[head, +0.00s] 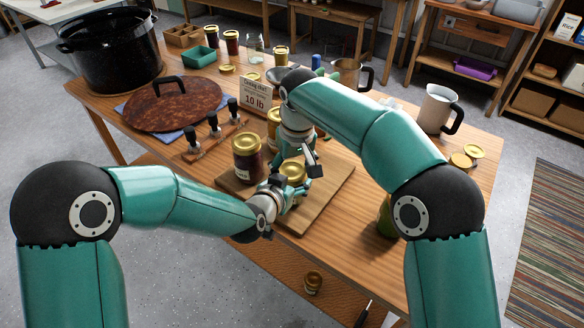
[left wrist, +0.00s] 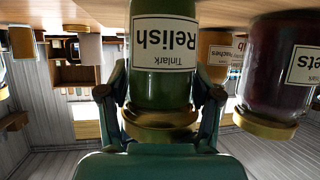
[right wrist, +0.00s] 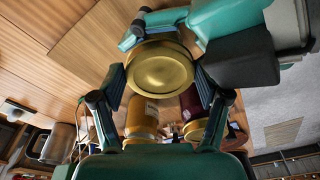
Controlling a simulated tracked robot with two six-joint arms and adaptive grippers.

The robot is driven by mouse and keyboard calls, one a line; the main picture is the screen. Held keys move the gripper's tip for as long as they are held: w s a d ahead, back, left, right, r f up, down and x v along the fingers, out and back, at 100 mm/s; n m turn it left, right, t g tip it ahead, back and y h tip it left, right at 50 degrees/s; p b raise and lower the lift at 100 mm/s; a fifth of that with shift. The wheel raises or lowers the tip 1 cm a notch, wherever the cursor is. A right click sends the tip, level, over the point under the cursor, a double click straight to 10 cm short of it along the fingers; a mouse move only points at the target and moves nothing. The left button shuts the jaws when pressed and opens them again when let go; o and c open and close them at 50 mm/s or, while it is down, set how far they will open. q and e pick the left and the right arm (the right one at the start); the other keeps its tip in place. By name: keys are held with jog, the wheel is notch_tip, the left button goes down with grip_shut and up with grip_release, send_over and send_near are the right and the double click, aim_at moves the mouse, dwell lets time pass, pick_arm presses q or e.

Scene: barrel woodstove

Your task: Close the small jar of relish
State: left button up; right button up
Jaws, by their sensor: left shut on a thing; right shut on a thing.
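The small relish jar (left wrist: 162,62) has green contents and a white "Tinlark Relish" label; it appears upside down in the left wrist view. It stands on the wooden board (head: 328,195), mostly hidden by my grippers in the head view. My left gripper (left wrist: 160,105) is shut around the jar's sides. A gold lid (right wrist: 161,70) sits at the jar's mouth and also shows in the head view (head: 293,171). My right gripper (right wrist: 160,82) is shut on this lid from above, a finger on each side. Whether the lid is tight cannot be told.
A dark beets jar (head: 248,165) stands close left of the relish, with a peaches jar (head: 273,118) behind. A pitcher (head: 437,110) stands right.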

pick_arm(q)
jog(key=shift+s+d+r, duration=0.1)
jog(key=shift+d+r, duration=0.05)
jog(key=shift+d, duration=0.1)
pick_arm(e)
jog(key=shift+s+a+f, duration=0.2)
jog(key=shift+a+f, duration=0.1)
jog(key=shift+f, duration=0.15)
jog(key=shift+o, duration=0.7)
jog(key=shift+d+f, duration=0.1)
jog(key=shift+f, duration=0.2)
pick_arm(q)
jog(key=shift+r, duration=0.1)
